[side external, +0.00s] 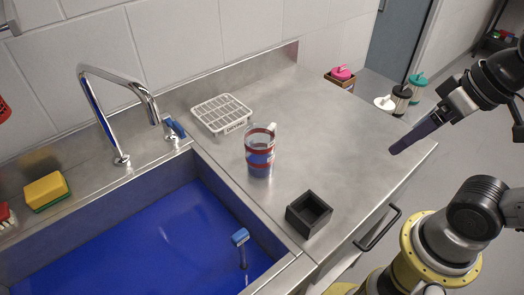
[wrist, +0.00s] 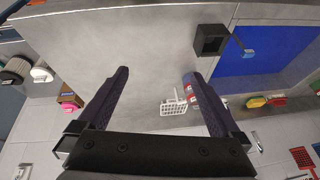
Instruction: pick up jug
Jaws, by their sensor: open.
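The jug (side external: 260,152) stands upright on the steel counter, just right of the sink. It is clear-looking with red bands, a blue lower part and a handle at its upper right. My gripper (side external: 396,149) is above the counter's right edge, well to the right of the jug and apart from it. In the wrist view my gripper (wrist: 156,74) has its two dark fingers spread with nothing between them. The jug (wrist: 191,90) shows there only in part, mostly hidden behind the right finger.
A black square box (side external: 309,214) sits at the counter's front, between jug and drawer handle. A white drying rack (side external: 221,112) stands behind the jug. The blue sink (side external: 140,240) with a tall faucet (side external: 120,85) is left. Counter between jug and gripper is clear.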

